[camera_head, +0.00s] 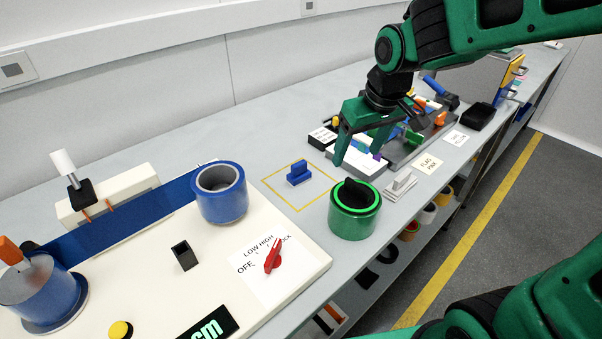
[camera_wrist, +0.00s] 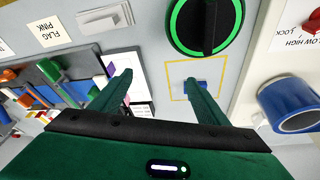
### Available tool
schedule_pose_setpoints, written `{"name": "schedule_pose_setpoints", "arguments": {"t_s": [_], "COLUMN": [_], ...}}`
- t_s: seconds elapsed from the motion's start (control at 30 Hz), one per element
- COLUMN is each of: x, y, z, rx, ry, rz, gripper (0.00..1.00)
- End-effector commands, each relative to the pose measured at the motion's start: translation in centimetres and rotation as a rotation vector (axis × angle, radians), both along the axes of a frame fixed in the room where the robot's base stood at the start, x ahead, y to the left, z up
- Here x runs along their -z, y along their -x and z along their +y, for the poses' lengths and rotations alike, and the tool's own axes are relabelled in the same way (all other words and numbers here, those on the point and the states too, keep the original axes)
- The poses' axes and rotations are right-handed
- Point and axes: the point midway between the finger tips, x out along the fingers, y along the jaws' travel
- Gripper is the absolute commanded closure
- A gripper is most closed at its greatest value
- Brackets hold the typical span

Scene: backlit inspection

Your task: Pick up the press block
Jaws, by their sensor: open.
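A blue block with a raised grip (camera_head: 299,173) sits inside a yellow outlined square on the grey bench. A pale grey block with a similar grip (camera_head: 400,184) stands right of a green round container; I cannot tell by looks alone which is the press block. My gripper (camera_head: 362,148) is open and empty, above the bench behind the green container. In the wrist view, my gripper (camera_wrist: 158,80) points at the bench, with its right finger partly covering the blue block (camera_wrist: 197,84). The pale block (camera_wrist: 105,19) shows at the top left there, clear of the fingers.
The green container (camera_head: 354,224) with a black top stands close to the yellow square (camera_head: 287,202). A cream machine base (camera_head: 150,290) with blue cylinders and a red knob (camera_head: 273,257) fills the left. A grey tray (camera_head: 425,135) of coloured parts lies beyond my gripper.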

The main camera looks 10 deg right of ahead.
Motion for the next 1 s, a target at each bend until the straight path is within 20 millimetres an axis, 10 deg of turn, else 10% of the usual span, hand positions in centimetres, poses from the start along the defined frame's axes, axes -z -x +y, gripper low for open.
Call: {"name": "schedule_pose_setpoints", "arguments": {"t_s": [0.1,0.27,1.0], "x": [0.0,0.2,7.5], "y": [-2.1,-3.1,-5.8], "z": [6.0,9.8,11.9], "rx": [-0.142,-0.223,-0.231], "ry": [-0.030,-0.055,-0.057], "rz": [-0.040,-0.066,-0.067], "gripper": [0.31,0.31,0.31]}}
